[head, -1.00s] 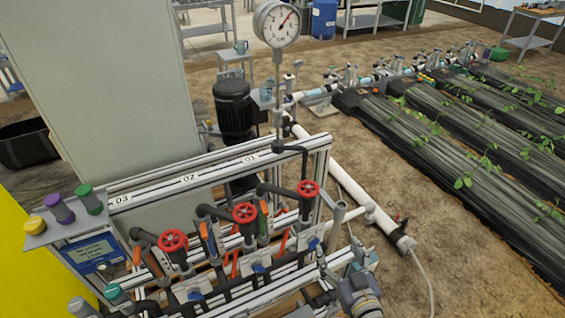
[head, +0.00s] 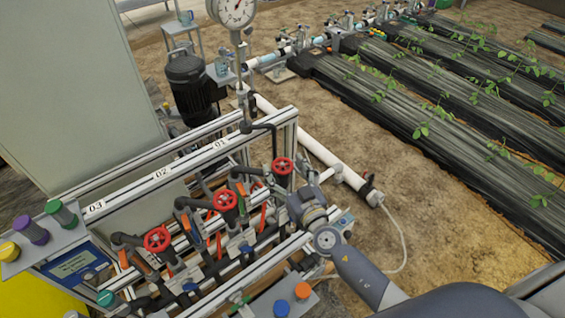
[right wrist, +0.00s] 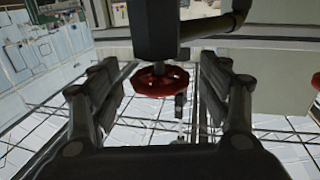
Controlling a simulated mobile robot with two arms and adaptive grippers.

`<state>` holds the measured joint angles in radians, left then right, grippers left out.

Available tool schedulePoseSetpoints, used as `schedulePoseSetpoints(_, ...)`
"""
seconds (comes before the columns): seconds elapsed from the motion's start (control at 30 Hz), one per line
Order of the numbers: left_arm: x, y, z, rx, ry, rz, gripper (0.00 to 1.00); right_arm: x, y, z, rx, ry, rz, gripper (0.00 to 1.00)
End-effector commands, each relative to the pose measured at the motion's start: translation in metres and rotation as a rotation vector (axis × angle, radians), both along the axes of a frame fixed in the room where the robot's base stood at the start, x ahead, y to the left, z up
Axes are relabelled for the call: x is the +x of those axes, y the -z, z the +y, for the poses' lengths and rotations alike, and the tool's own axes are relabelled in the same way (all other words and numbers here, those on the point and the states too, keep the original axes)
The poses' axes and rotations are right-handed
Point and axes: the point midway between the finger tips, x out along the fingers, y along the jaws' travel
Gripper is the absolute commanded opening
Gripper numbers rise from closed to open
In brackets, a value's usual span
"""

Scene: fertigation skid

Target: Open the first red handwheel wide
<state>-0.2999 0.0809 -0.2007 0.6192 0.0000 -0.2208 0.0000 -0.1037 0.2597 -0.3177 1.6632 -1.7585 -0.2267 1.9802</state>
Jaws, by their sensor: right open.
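The first red handwheel (head: 283,166) is at the right end of the row, below the 01 label (head: 220,143). Two more red handwheels, the middle one (head: 226,200) and the left one (head: 158,239), sit below 02 and 03. My right gripper (head: 287,188) is just in front of the first handwheel, partly hidden by my wrist. In the right wrist view, my right gripper (right wrist: 160,72) is open, its fingers to either side of a red handwheel (right wrist: 160,80). I cannot tell whether they touch it. My left gripper is not in view.
A pressure gauge (head: 236,10) stands on a thin pipe behind the row. Aluminium rails, black pipes and orange-handled valves crowd the wheels. A white pipe (head: 310,146) lies to the right on bare soil. A grey cabinet (head: 75,90) stands at left.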

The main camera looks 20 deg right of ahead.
Motion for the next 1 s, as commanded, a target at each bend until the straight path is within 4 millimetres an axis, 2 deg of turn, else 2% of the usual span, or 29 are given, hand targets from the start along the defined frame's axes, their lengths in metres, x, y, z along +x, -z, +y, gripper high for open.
schedulePoseSetpoints(0.2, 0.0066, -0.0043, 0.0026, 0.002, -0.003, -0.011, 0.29, 0.0136, -0.0001, 0.002, 0.0, -0.001, 0.001, 0.7)
schedulePoseSetpoints(0.47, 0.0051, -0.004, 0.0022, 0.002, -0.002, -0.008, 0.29, 0.0146, 0.0007, 0.0022, 0.0, -0.001, 0.001, 0.7)
schedulePoseSetpoints(0.5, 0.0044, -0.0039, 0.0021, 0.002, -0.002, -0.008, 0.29, 0.0145, 0.0006, 0.0022, 0.0, -0.001, 0.001, 0.68)
schedulePoseSetpoints(0.7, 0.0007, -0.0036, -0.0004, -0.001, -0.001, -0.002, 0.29, 0.0145, 0.0005, 0.0021, 0.0, -0.001, 0.001, 0.26)
schedulePoseSetpoints(1.0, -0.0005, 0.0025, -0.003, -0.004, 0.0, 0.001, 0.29, 0.015, 0.0026, 0.0011, 0.001, -0.015, 0.002, 0.25)
